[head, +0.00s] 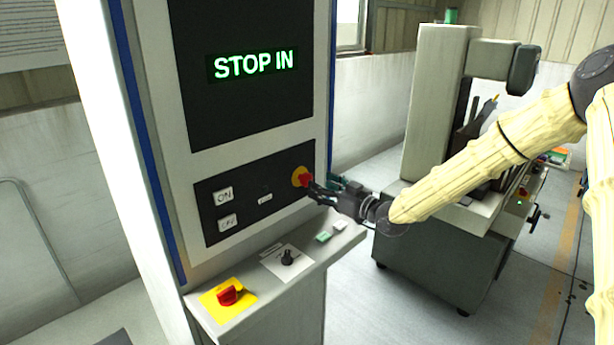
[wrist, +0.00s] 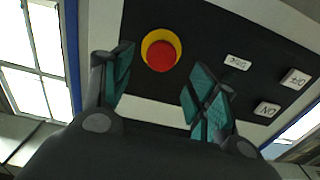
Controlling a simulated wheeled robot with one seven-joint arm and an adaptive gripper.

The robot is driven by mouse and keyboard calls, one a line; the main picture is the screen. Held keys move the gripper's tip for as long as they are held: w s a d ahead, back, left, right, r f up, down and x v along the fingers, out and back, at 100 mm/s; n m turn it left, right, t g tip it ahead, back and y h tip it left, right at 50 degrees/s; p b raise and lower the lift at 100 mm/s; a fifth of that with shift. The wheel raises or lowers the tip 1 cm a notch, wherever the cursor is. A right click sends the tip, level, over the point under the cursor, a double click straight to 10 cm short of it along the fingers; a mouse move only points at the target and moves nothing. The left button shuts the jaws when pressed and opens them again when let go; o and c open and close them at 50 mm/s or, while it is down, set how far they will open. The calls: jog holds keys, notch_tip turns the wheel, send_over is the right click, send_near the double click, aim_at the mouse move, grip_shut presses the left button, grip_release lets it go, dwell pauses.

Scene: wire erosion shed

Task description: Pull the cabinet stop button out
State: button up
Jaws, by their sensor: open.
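The cabinet stop button (head: 303,177) is a red mushroom button on a yellow ring, at the right of the cabinet's dark control panel (head: 239,228). The cabinet screen (head: 252,67) reads "STOP IN". My gripper (head: 315,188) reaches in from the right, close to the button. In the wrist view the red button (wrist: 161,56) shows whole, beyond and between the two teal-padded fingers of my gripper (wrist: 158,90). The fingers are spread with nothing between them. I see no contact with the button.
Left of the button are an ON key (head: 223,195), an OFF key (head: 228,222) and a small labelled key (head: 265,199). A sloped shelf below holds a red rotary switch (head: 229,295), a black knob (head: 288,258) and small keys. A machine (head: 437,105) stands behind at right.

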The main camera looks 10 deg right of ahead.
aim_at(307, 179)
jog(key=shift+p+x, duration=1.3)
jog(key=shift+x, duration=2.15)
